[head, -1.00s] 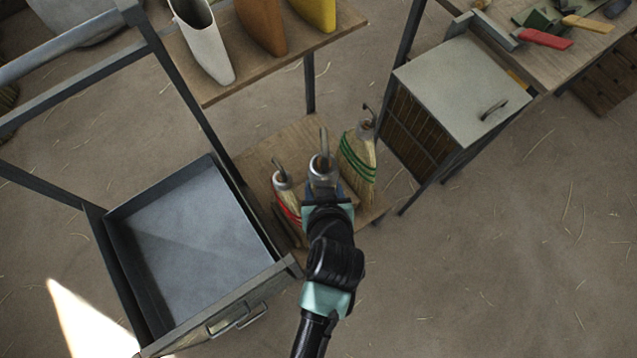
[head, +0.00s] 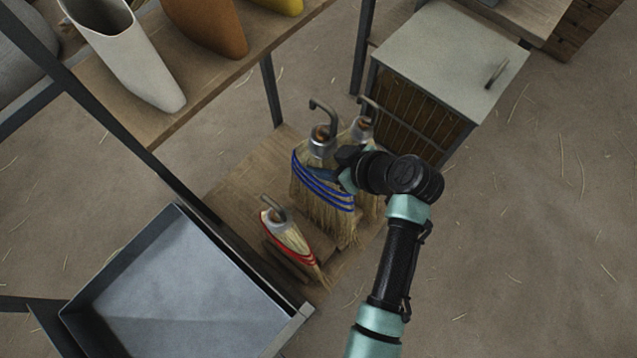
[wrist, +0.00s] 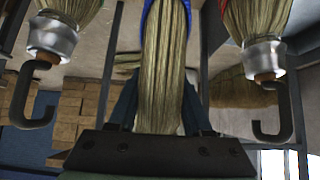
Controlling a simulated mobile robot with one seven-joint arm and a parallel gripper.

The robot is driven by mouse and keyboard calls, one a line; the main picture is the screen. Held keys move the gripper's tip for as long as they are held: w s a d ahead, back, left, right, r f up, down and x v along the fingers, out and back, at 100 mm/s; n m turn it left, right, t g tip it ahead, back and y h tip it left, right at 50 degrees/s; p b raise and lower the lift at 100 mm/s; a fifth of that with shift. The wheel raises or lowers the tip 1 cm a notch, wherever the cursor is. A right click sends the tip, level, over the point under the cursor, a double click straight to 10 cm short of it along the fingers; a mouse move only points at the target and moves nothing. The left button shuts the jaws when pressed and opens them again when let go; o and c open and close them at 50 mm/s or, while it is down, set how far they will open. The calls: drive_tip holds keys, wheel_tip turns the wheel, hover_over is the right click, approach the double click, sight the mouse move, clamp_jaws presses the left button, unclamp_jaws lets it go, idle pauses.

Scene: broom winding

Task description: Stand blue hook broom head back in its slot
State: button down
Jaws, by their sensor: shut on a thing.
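The blue hook broom head (head: 322,192) has pale bristles, blue bands, a metal collar and a dark hook on top. It is roughly upright over the low wooden stand (head: 240,190). My gripper (head: 338,172) is shut on it from the right. In the wrist view its bristles (wrist: 165,70) run between the two fingers. The red-banded broom head (head: 288,238) leans at the front of the stand. The green-banded broom head (head: 362,130) is mostly hidden behind the blue one and my gripper. The blue head's slot and whether its lower end touches the stand are unclear.
An open metal drawer (head: 180,290) is at lower left. A shelf (head: 110,100) with white, brown and yellow containers is above left. A pale-topped cabinet (head: 440,55) with a handle stands behind right. The floor at right is clear.

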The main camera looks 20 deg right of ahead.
wheel_tip(320, 180, down, 8)
drive_tip(key=shift+r+b, duration=0.2)
drive_tip(key=shift+b, duration=0.15)
drive_tip(key=shift+f, duration=0.15)
drive_tip(key=shift+c, duration=1.6)
unclamp_jaws()
drive_tip(key=v, duration=1.2)
